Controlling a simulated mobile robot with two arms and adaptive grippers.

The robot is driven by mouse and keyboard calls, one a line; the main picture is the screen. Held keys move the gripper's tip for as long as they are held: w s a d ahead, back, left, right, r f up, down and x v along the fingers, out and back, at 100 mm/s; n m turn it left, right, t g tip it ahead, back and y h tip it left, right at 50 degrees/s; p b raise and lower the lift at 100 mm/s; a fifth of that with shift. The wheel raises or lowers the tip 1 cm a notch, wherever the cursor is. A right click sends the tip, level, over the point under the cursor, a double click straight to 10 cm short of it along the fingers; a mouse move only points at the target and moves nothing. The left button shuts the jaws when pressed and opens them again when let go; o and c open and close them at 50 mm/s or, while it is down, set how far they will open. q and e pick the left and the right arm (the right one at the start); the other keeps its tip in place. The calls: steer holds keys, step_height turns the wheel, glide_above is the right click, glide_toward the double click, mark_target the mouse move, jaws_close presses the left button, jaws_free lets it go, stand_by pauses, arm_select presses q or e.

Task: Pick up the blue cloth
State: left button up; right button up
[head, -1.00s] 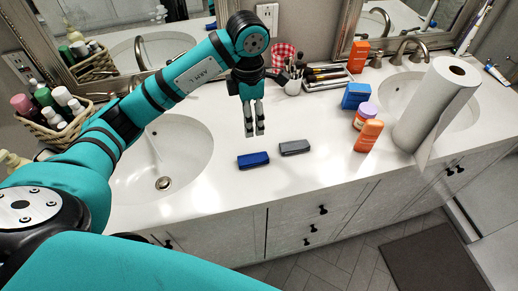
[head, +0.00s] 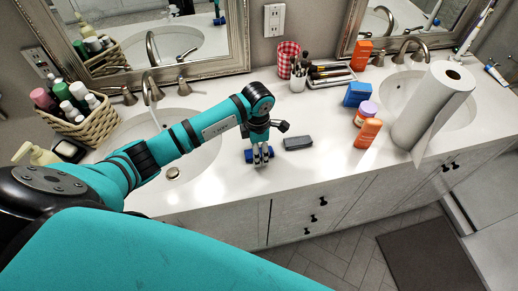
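The blue cloth (head: 248,157) is a small folded block on the white counter between the two sinks. My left gripper (head: 261,162) points down right at the cloth, with its fingers in front of the cloth's middle. Blue shows on both sides of the fingers. I cannot tell whether the fingers are closed on the cloth or only over it. A grey folded cloth (head: 298,143) lies just to the right, apart from the fingers. My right gripper is not in view.
Orange bottle (head: 367,133), purple-lidded jar (head: 365,113), blue box (head: 357,94) and paper towel roll (head: 432,105) stand to the right. A brush cup (head: 298,80) and tray (head: 330,77) are behind. A basket (head: 90,125) is left. The counter's front edge is close.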

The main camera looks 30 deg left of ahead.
arm_select(q)
steer(key=shift+f, duration=0.3)
steer(key=c, duration=0.8)
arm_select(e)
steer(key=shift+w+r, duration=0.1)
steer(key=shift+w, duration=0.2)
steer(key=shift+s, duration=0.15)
arm_select(q)
steer(key=shift+r+b, duration=0.45)
steer(key=shift+r, duration=0.05)
step_height(320, 180, up, 2)
steer(key=shift+r+b, duration=0.1)
steer(key=shift+b, duration=0.55)
steer(key=s+d+r+b, duration=0.1)
steer(key=s+d+b, duration=0.1)
steer(key=s, duration=0.5)
steer(key=s+d+b, duration=0.2)
steer(key=s+d, duration=0.3)
steer(key=s, duration=0.2)
steer(key=shift+s+r, duration=0.3)
steer(key=shift+r, duration=0.1)
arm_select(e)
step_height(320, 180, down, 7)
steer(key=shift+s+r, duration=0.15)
